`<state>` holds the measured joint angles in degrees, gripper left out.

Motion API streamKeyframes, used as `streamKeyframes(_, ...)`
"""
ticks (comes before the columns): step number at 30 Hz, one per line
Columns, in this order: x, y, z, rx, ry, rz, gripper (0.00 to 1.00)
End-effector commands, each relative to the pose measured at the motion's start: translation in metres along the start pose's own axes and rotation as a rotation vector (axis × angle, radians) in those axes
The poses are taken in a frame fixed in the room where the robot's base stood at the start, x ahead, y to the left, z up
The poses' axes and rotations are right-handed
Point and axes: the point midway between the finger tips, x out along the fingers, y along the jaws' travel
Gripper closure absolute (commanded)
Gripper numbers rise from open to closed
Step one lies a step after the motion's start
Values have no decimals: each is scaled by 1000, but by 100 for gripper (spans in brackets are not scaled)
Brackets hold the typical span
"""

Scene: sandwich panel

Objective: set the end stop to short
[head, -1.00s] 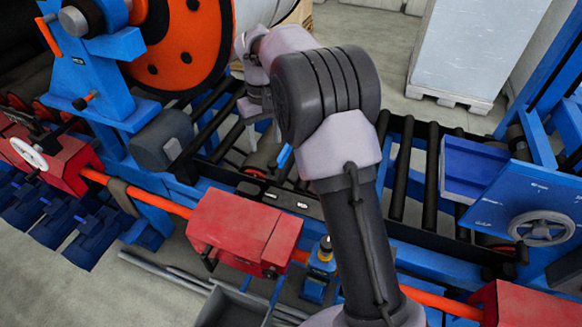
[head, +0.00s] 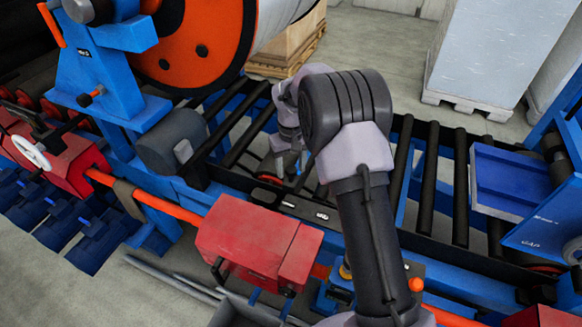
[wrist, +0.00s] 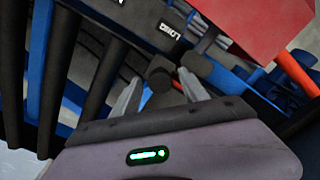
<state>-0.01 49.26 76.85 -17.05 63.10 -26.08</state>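My gripper (wrist: 162,74) is open in the wrist view, its two pale fingers spread apart. A dark, rounded knob (wrist: 159,80) shows between the fingertips; I cannot tell whether it touches them. A black plate (wrist: 143,14) with the white word "LONG" lies just beyond the fingers. In the head view my gripper (head: 288,166) points down over the roller bed, just behind the black plate (head: 306,209) with small white labels. The end stop's setting cannot be read clearly; my gripper and arm partly hide that area.
A red box (head: 250,238) sits on an orange bar in front of the plate; it also shows in the wrist view (wrist: 262,25). Black rollers (head: 430,183) run right. A large orange-flanged reel (head: 200,45) stands at the left, with a grey motor (head: 172,143) below it.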

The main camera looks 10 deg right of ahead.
Motion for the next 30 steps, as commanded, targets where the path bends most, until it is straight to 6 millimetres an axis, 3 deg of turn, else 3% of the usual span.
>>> streamKeyframes(1,0,0,0,0,0,0,60)
streamKeyframes(7,0,0,0,0,0,0,99)
streamKeyframes(30,-1,0,0,0,1,0,100)
